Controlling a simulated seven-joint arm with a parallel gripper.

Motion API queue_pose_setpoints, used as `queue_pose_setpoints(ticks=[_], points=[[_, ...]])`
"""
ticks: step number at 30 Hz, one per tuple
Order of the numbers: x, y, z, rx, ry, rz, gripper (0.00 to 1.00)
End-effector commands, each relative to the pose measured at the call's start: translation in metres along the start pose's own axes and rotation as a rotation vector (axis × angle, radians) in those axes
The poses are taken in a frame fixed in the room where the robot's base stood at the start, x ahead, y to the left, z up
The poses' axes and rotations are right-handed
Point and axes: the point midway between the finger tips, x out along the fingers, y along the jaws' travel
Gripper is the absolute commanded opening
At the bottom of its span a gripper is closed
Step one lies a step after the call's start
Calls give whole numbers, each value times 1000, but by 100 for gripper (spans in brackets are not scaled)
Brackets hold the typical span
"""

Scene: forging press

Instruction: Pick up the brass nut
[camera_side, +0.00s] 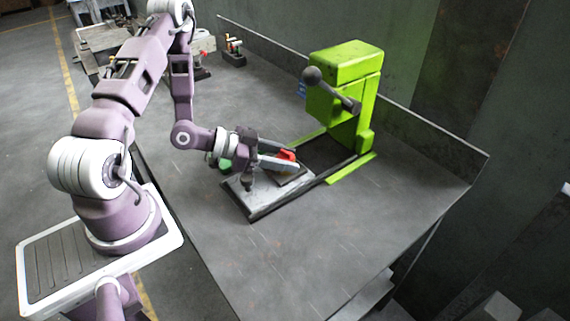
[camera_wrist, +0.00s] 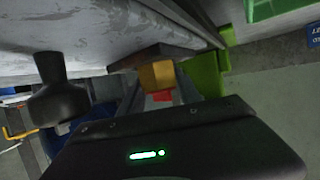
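My gripper (camera_side: 297,155) is low over a flat grey plate at the near side of the green press, pointing right. Its two pale fingers are spread apart. A red piece (camera_side: 287,154) shows between them near the tips. In the wrist view, a yellow-orange block (camera_wrist: 157,75), perhaps the brass nut, shows just beyond or between the fingers, with the red piece (camera_wrist: 162,95) in front of it. Contact with the fingers cannot be made out. No brass-coloured nut is clear in the side view; the fingers and the red piece may hide it.
The green press (camera_side: 345,90) with a dark ball-ended lever (camera_side: 330,88) stands right of my gripper. The grey plate (camera_side: 262,207) lies under the gripper. Small tools (camera_side: 234,50) stand at the back. The front bench is clear.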

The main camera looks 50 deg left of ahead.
Motion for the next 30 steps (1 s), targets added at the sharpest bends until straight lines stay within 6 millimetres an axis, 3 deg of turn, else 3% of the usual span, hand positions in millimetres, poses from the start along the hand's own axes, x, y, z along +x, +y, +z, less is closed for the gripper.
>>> queue_pose_setpoints(ticks=[14, 17, 24, 30], points=[[-2, 0, -5, 2, 3, -1, 0], [-7, -1, -18, 5, 5, -3, 0], [-28, -1, -69, 9, 5, -3, 0], [-37, -4, -93, 8, 4, 4, 0]])
